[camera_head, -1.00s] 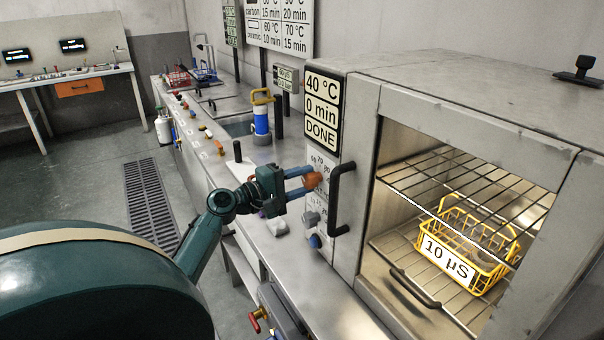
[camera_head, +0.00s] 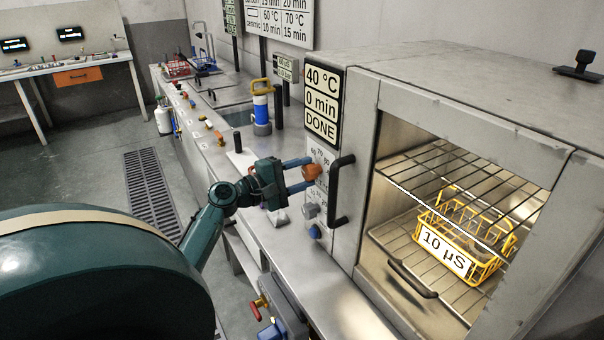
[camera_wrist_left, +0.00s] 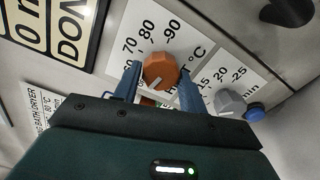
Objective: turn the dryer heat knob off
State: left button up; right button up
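The dryer heat knob (camera_head: 311,172) is orange and sits on the dryer's white control panel, below the display reading 40 °C, 0 min, DONE. In the left wrist view, the knob (camera_wrist_left: 160,70) stands by a °C scale with 70, 80 and 90. A pale mark on it points to the lower left. My left gripper (camera_head: 303,175) is at the knob with its fingers apart, one on each side. In the left wrist view, the left gripper (camera_wrist_left: 158,80) shows narrow gaps beside the knob; contact is unclear. My right gripper is not in view.
A grey knob (camera_head: 310,210) and a blue button (camera_head: 315,231) sit below the heat knob. A black door handle (camera_head: 341,190) stands out just right of the knob. A yellow basket (camera_head: 484,268) labelled 10 µS is inside the dryer (camera_head: 440,80).

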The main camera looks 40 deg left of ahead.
pick_arm(q)
jog(key=o, duration=0.4)
jog(key=shift+c, duration=0.2)
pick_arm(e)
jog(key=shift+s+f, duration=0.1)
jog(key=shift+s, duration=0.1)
pick_arm(q)
jog(key=shift+s, duration=0.2)
jog(key=b+v, duration=0.3)
jog(key=v, duration=0.9)
jog(key=shift+s, duration=0.4)
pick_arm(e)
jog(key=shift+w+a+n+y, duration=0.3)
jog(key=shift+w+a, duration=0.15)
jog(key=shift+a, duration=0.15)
pick_arm(q)
jog(key=shift+a, duration=0.2)
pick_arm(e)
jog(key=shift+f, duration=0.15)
